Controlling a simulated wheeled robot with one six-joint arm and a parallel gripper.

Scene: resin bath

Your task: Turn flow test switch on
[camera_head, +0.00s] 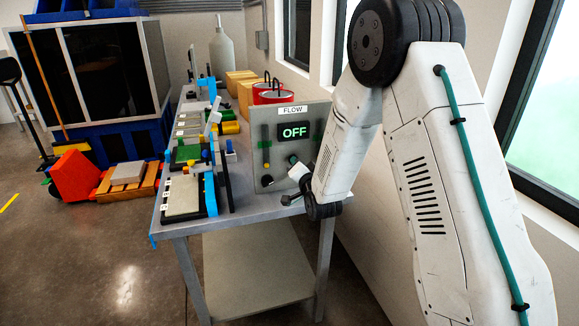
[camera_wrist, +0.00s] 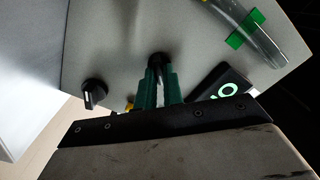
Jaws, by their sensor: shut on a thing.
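The flow test panel (camera_head: 285,145) is a grey upright board labelled FLOW, and its display (camera_head: 294,131) reads OFF. In the wrist view the grey panel face (camera_wrist: 110,45) fills much of the picture. My gripper (camera_head: 294,162) reaches the panel's front from the right, below the display. In the wrist view its green fingers (camera_wrist: 160,85) are shut on a small black switch (camera_wrist: 158,60) on the panel, which they mostly hide. A second black knob (camera_wrist: 94,92) is apart from the fingers; it also shows low on the panel in the head view (camera_head: 267,180).
The panel stands on a grey metal bench (camera_head: 235,212) with trays and tools (camera_head: 186,155) to its left. A clear tube (camera_wrist: 250,35) with a green clip runs along the panel.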

